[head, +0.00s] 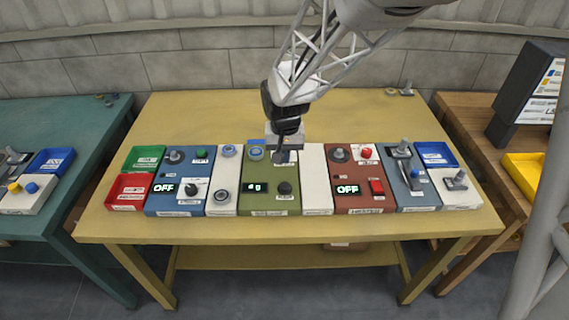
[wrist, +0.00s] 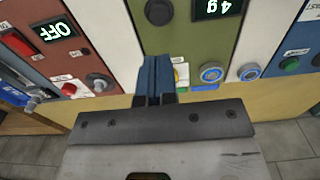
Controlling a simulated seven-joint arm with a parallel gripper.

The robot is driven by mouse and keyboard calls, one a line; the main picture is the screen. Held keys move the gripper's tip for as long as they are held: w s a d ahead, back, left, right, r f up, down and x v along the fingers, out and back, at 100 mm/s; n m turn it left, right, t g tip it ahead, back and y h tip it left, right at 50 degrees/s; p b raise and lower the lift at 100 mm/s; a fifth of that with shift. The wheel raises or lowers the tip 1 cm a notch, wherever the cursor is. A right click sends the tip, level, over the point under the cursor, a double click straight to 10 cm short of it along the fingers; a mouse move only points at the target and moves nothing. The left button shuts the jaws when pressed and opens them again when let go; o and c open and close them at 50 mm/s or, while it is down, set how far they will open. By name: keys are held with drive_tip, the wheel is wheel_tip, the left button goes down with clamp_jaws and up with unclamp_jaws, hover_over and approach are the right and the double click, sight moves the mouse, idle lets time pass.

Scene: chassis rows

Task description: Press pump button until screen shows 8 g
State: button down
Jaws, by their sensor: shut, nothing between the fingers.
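The olive-green chassis (head: 270,205) stands in the middle of the row. Its screen (head: 257,186) reads 4 g, and the wrist view also shows this screen (wrist: 218,8). A black knob (head: 285,188) sits right of the screen. A blue-ringed button (head: 256,152) is at its back left. My gripper (head: 281,159) is shut and empty over the chassis's back right. I cannot read which control is the pump button, nor tell whether the fingertips touch the panel.
White panels flank the chassis; the left one carries a blue-ringed button (head: 228,151). A blue chassis (head: 180,202) and a red-brown chassis (head: 356,200), both reading OFF, stand farther out. Small red, green and blue bins sit at the row's ends. The yellow table's front strip (head: 290,230) is clear.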

sight(285, 186)
drive_tip(key=shift+r, duration=1.1)
drive_tip(key=shift+r, duration=0.15)
drive_tip(key=shift+s+d+r, duration=0.1)
drive_tip(key=shift+d+r, duration=0.05)
drive_tip(key=shift+r, duration=0.7)
drive_tip(key=shift+f, duration=0.1)
wheel_tip(285, 186, down, 14)
drive_tip(key=shift+r, duration=0.1)
idle(0.4)
